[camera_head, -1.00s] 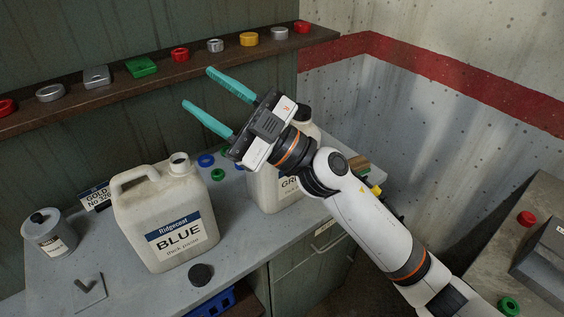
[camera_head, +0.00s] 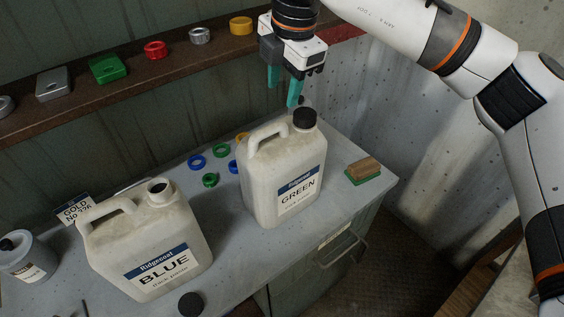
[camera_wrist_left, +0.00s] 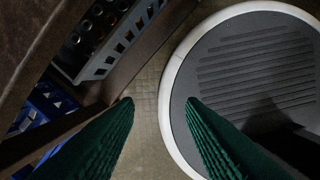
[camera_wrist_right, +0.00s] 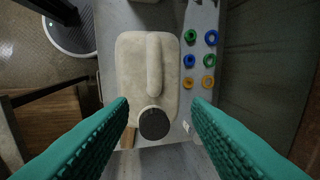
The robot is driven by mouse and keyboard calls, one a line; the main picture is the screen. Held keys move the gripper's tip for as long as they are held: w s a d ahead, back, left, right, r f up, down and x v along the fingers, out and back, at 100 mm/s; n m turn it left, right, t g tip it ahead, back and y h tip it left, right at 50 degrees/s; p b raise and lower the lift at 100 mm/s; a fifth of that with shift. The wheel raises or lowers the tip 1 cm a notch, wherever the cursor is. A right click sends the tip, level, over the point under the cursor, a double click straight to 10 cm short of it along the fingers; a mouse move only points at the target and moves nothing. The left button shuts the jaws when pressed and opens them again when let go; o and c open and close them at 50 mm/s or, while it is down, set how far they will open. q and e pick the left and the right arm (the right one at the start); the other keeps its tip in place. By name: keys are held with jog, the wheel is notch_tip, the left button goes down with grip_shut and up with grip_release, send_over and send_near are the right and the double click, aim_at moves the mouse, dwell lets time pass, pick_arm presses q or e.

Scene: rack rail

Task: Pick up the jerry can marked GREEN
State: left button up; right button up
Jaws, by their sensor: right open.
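The jerry can marked GREEN (camera_head: 285,175) stands upright on the grey bench, cream coloured with a black cap (camera_head: 304,118) and a handle on top. My right gripper (camera_head: 283,98) is above and behind it, pointing down, open and empty. In the right wrist view the can (camera_wrist_right: 133,85) lies between and beyond the two teal fingers (camera_wrist_right: 160,112), its handle and cap showing from above. A jerry can marked BLUE (camera_head: 150,245) stands to the left, its mouth uncapped. My left gripper (camera_wrist_left: 160,105) shows only in its own wrist view, fingers apart, with nothing between them, over the floor.
A wood-backed green block (camera_head: 363,172) lies right of the GREEN can. Several coloured rings (camera_head: 197,162) lie behind the cans. A loose black cap (camera_head: 191,303) lies in front of the BLUE can. A brown shelf (camera_head: 130,75) with coloured pieces runs along the back wall.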

aim_at(278, 123)
pick_arm(q)
jog(key=s+r, duration=0.1)
jog(key=s, duration=0.5)
pick_arm(e)
jog(key=f, duration=0.3)
jog(key=shift+a+f+p, duration=0.1)
jog(key=shift+a+p, duration=0.1)
jog(key=shift+p, duration=0.2)
jog(key=f+p, duration=0.2)
jog(key=shift+w+a+f, duration=0.1)
jog(key=shift+w+f, duration=0.1)
jog(key=shift+f, duration=0.15)
notch_tip(278, 123, down, 3)
jog(key=shift+a+r+p, duration=0.15)
jog(key=shift+p, duration=0.35)
jog(key=shift+w, duration=0.1)
grip_shut()
pick_arm(q)
jog(key=w+r, duration=0.1)
jog(key=w, duration=0.1)
jog(key=w+r, duration=0.1)
jog(key=r, duration=0.1)
jog(key=shift+w, duration=0.4)
